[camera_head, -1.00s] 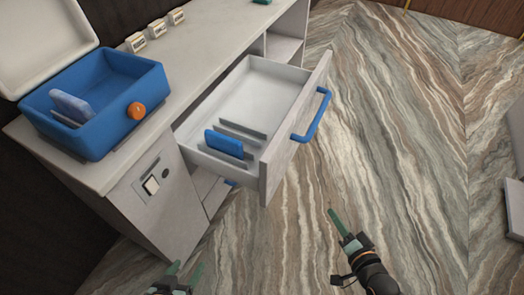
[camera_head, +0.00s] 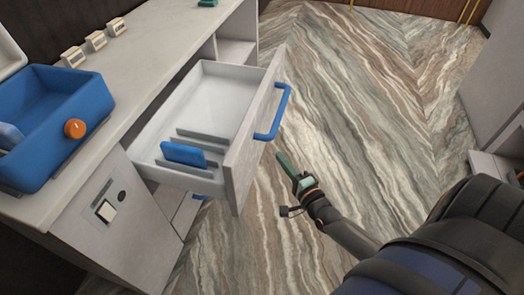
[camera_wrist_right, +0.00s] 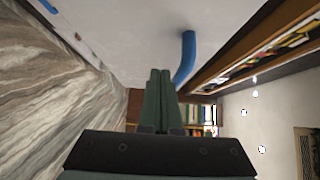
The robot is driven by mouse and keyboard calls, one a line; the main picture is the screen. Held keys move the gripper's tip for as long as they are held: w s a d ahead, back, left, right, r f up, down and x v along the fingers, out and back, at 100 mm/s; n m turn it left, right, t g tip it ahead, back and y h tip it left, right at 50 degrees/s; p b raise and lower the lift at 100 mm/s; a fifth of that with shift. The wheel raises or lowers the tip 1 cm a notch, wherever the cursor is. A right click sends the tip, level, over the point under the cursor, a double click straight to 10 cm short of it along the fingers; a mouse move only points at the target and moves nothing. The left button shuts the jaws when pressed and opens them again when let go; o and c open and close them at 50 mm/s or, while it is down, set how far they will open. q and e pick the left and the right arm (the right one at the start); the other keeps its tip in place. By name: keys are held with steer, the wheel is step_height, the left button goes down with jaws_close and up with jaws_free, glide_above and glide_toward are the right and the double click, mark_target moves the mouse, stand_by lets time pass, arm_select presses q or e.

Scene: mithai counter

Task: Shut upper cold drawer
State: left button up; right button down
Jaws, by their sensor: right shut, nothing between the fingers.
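The upper cold drawer (camera_head: 246,135) is pulled out from the counter. It has a white interior with grey dividers, and a blue slab (camera_head: 183,154) stands in it. Its blue handle (camera_head: 276,112) is on the drawer front; a blue bar, likely this handle, shows in the right wrist view (camera_wrist_right: 186,55). My right gripper (camera_head: 284,160) is shut and empty, in front of the drawer front and below the handle, apart from it in the head view. In the right wrist view its green fingers (camera_wrist_right: 158,98) are together, beside the blue bar. My left gripper is out of view.
A blue box (camera_head: 50,145) with an orange knob (camera_head: 75,129) stands on the counter (camera_head: 150,50). Small labelled blocks (camera_head: 95,41) sit at its back. Another blue handle shows low beneath the drawer. The patterned floor (camera_head: 350,120) right of the drawer is clear.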

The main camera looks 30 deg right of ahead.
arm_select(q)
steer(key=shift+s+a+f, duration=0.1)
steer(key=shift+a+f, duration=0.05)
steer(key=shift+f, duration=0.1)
arm_select(e)
steer(key=w+a, duration=0.2)
steer(key=w, duration=0.4)
steer(key=shift+w+a, duration=0.2)
steer(key=shift+w, duration=0.05)
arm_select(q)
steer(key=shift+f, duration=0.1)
